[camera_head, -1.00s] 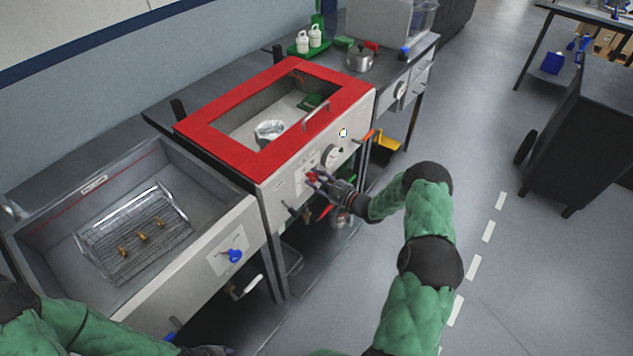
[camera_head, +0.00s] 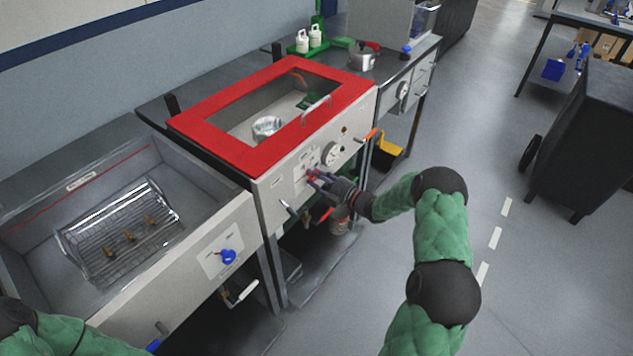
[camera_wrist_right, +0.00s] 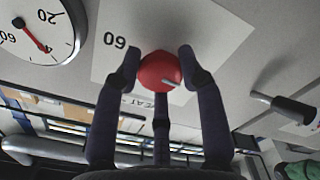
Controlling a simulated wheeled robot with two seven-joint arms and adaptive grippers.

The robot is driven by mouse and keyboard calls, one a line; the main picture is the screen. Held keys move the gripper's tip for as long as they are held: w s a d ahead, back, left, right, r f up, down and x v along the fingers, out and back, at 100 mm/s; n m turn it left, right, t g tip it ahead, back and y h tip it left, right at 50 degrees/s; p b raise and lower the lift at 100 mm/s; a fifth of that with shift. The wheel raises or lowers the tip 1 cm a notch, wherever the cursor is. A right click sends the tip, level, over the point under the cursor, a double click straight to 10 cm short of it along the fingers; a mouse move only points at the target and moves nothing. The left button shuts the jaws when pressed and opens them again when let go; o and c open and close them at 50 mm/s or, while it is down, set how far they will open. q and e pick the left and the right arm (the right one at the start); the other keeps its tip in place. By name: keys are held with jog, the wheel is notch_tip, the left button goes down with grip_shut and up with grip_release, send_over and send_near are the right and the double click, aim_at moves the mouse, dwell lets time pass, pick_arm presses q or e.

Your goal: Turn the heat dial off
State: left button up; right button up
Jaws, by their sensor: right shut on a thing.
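The heat dial is a red round knob (camera_wrist_right: 160,70) with a light mark, on a white plate on the front panel of the red-framed cabinet (camera_head: 228,147). In the right wrist view, the letters "EAT" show partly behind my fingers, and "60" is printed beside the knob. My right gripper (camera_wrist_right: 158,75) has its dark fingers around the knob, shut on it. In the head view my right gripper (camera_head: 318,178) is at the cabinet's front panel and mostly covers the knob. My left arm shows at the lower left, but its gripper is out of view.
A round gauge (camera_wrist_right: 38,28) with a red needle sits beside the dial plate. A dark-gripped handle (camera_wrist_right: 288,106) sticks out on the other side. An open basin (camera_head: 190,265) with a blue knob (camera_head: 228,257) stands left. A metal pot (camera_head: 362,57) stands behind.

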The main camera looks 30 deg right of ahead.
jog(key=shift+f+n+b, duration=0.2)
jog(key=shift+n+b, duration=0.1)
jog(key=shift+n, duration=0.1)
jog(key=o, duration=1.1)
jog(key=shift+d, duration=0.1)
jog(key=shift+o, duration=0.2)
jog(key=shift+r, duration=0.1)
jog(key=v, duration=1.2)
